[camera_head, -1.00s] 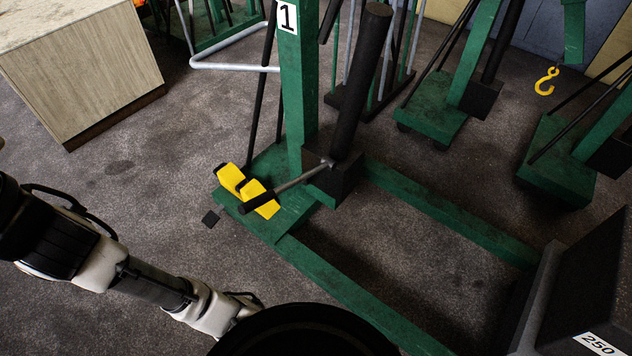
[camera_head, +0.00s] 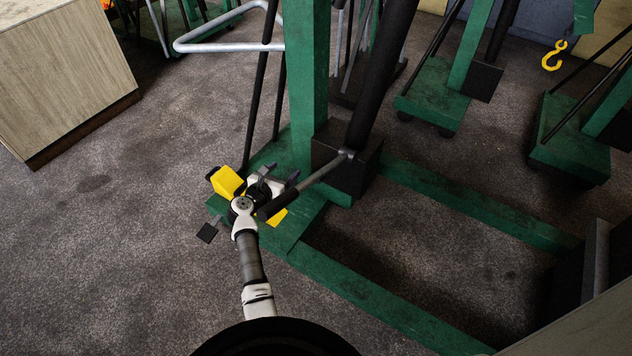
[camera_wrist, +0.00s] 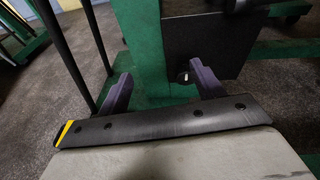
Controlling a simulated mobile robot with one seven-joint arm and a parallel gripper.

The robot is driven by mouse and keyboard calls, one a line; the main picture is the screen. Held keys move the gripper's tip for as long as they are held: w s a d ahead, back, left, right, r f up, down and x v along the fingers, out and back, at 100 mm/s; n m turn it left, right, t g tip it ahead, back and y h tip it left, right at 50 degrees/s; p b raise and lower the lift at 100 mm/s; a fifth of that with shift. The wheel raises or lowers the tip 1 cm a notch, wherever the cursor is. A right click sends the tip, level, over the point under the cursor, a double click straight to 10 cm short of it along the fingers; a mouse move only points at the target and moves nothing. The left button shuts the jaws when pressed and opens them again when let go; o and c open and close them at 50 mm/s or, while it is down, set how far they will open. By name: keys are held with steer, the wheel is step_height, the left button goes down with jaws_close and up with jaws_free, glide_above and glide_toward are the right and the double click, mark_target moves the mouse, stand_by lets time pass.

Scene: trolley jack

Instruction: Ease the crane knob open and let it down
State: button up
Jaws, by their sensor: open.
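The green crane shows its post (camera_head: 307,85), a black ram (camera_head: 383,85) and a black block (camera_head: 368,172) at the ram's foot. A pump lever (camera_head: 322,170) with a black grip slants from the block toward my arm. My gripper (camera_head: 280,173) is open and empty over the crane's rear base, left of the block. In the wrist view my gripper's two dark fingers (camera_wrist: 161,70) stand apart, pointing at the post and block. A small pale round end (camera_wrist: 183,76) sits low on the block, near the right finger; I cannot tell if it is the knob.
A green leg (camera_head: 365,300) runs forward. A wooden cabinet (camera_head: 65,75) stands left. Other cranes and a yellow hook (camera_head: 553,56) are behind. Left floor is clear.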

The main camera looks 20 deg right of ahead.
steer(key=s+d+f+m+g, duration=0.2)
steer(key=s+d+f, duration=0.1)
steer(key=f, duration=0.4)
steer(key=shift+a+f+b+x, duration=0.1)
steer(key=shift+f+b+x, duration=0.05)
steer(key=shift+b+x, duration=3.2)
steer(key=shift+a+f+b+x, duration=0.1)
steer(key=shift+f+b+x, duration=0.05)
steer(key=shift+b+x, duration=3.15)
steer(key=shift+w+d+f+p, duration=0.1)
steer(key=shift+w+d+p, duration=0.05)
steer(key=shift+w+p, duration=0.15)
steer(key=shift+c, duration=0.5)
steer(key=c, duration=0.9)
steer(key=shift+y, duration=0.3)
